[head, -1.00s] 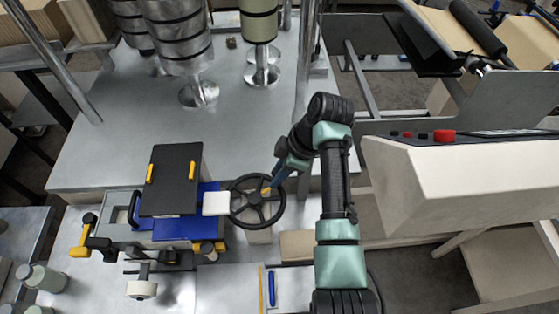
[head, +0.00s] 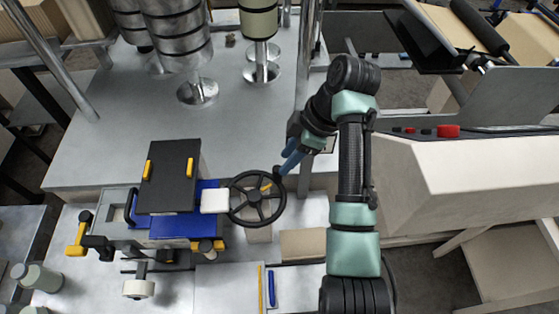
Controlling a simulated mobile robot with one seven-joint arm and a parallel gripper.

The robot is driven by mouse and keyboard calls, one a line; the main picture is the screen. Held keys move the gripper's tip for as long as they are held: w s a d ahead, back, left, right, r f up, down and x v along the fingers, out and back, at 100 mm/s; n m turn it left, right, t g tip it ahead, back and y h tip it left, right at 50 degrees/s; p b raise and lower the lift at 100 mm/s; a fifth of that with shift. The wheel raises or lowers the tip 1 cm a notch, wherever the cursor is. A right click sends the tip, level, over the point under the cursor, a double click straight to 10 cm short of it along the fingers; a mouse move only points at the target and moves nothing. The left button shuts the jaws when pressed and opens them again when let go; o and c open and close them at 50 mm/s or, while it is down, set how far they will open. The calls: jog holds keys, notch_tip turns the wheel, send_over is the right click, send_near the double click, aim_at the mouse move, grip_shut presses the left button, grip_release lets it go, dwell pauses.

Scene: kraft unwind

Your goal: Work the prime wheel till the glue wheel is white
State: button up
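The black spoked handwheel (head: 256,198), which I take as the prime wheel, stands at the right end of a blue and grey machine, with a yellow mark near its hub. My gripper (head: 282,172) is at the wheel's upper right rim, its blue fingers pointing down-left beside a small black knob there. I cannot tell whether they touch the knob or how far they are parted. A small white wheel (head: 138,289) on a bracket sits in front of the machine, and a white block (head: 215,200) sits left of the handwheel. I cannot tell which is the glue wheel.
The machine has a dark lid (head: 172,178) with yellow handles and a yellow crank (head: 75,250) on its left. Metal-wrapped rolls (head: 178,38) stand behind on the steel table (head: 130,120). A pale console with a red button (head: 448,131) flanks my arm on the right.

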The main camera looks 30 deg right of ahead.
jog(key=p+v, duration=0.3)
jog(key=v, duration=0.4)
jog(key=shift+p, duration=0.35)
jog(key=shift+w+f, duration=0.1)
